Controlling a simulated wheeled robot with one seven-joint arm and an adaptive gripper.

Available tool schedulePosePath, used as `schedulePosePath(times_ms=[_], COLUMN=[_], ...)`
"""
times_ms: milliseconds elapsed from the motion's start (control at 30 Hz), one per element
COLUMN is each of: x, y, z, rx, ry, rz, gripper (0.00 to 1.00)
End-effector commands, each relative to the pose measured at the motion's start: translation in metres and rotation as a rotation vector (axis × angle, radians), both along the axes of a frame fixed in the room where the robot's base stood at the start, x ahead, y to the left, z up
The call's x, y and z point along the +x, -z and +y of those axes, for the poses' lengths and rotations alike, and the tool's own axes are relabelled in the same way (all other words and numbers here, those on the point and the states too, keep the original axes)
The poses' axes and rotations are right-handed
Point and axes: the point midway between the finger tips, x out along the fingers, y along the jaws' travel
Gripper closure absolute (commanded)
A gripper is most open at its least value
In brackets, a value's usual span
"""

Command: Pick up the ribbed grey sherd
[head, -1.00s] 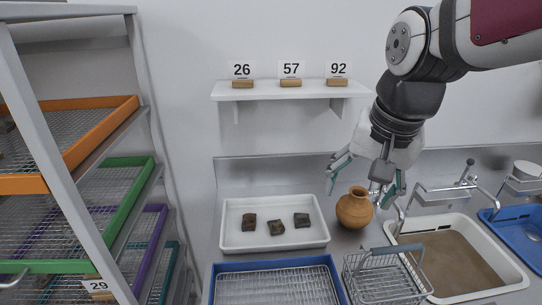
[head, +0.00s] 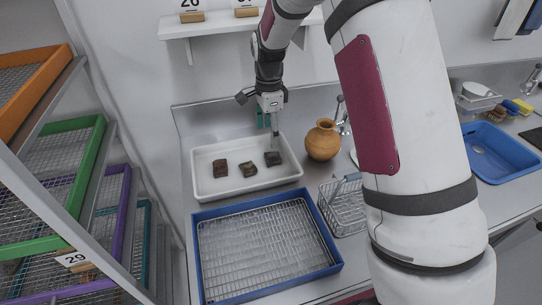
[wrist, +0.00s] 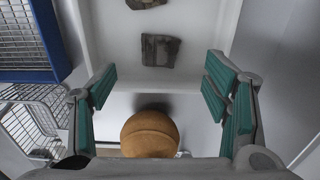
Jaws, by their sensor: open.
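Three dark sherds lie apart in a white tray: a left one (head: 220,168), a middle one (head: 248,169) and a right one (head: 273,158). The right one also shows in the wrist view (wrist: 160,50), grey-brown with faint bands across it; I cannot tell for sure which sherd is the ribbed grey one. Another sherd (wrist: 145,3) is cut by the wrist view's top edge. My gripper (head: 269,125) is open and empty near the tray's back right, close to the right sherd. In the wrist view its teal-padded fingers (wrist: 160,85) are spread wide.
The white tray (head: 205,185) has raised walls. A round orange-brown pot (head: 322,141) stands just right of it and shows low between my fingers in the wrist view (wrist: 150,135). A blue-rimmed rack tray (head: 198,250) and wire basket (head: 345,210) are in front.

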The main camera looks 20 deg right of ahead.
Motion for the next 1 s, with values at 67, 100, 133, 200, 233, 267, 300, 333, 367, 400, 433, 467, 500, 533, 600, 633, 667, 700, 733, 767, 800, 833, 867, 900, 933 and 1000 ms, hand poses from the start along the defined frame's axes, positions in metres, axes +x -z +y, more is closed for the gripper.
schedulePosePath(times_ms=[67, 100, 133, 200, 233, 267, 300, 333, 367, 400, 433, 467, 500, 533, 600, 633, 667, 700, 733, 767, 800, 833, 867, 900, 933, 1000], x=[0.004, 0.005, 0.006, 0.006, 0.006, 0.006, 0.005, 0.005, 0.005, 0.004, 0.004, 0.003, 0.002, 0.001, -0.001, -0.002, -0.001, -0.001, -0.001, 0.0, 0.0, 0.0, 0.0, 0.0, 0.001, 0.001], y=[0.01, 0.013, 0.015, 0.022, 0.025, 0.028, 0.032, 0.034, 0.037, 0.041, 0.044, 0.047, 0.052, 0.056, 0.067, 0.071, 0.076, 0.08, 0.083, 0.086, 0.088, 0.089, 0.09, 0.09, 0.09, 0.09], z=[0.0, 0.0, 0.0, 0.0, 0.0, 0.0, 0.0, 0.0, -0.001, -0.001, -0.002, -0.002, -0.003, -0.004, -0.007, -0.008, -0.007, -0.007, -0.007, -0.006, -0.006, -0.006, -0.006, -0.006, -0.006, -0.006], rx=[-0.002, -0.003, -0.004, -0.004, -0.004, -0.004, -0.004, -0.004, -0.004, -0.004, -0.004, -0.004, -0.004, -0.003, -0.003, -0.003, -0.004, -0.004, -0.004, -0.004, -0.003, -0.003, -0.003, -0.003, -0.003, -0.003], ry=[0.027, 0.037, 0.042, 0.048, 0.049, 0.05, 0.05, 0.049, 0.049, 0.049, 0.049, 0.049, 0.049, 0.049, 0.048, 0.048, 0.047, 0.047, 0.047, 0.047, 0.047, 0.047, 0.047, 0.047, 0.047, 0.047], rz=[0.008, 0.01, 0.011, 0.013, 0.014, 0.015, 0.014, 0.014, 0.013, 0.014, 0.015, 0.014, 0.015, 0.016, 0.016, 0.016, 0.015, 0.014, 0.014, 0.014, 0.013, 0.012, 0.011, 0.011, 0.011, 0.011], gripper=[0.3, 0.3, 0.3, 0.3, 0.3, 0.3, 0.3, 0.3, 0.3, 0.3, 0.3, 0.3, 0.3, 0.3, 0.3, 0.3, 0.3, 0.3, 0.3, 0.3, 0.3, 0.3, 0.3, 0.3, 0.3, 0.3])
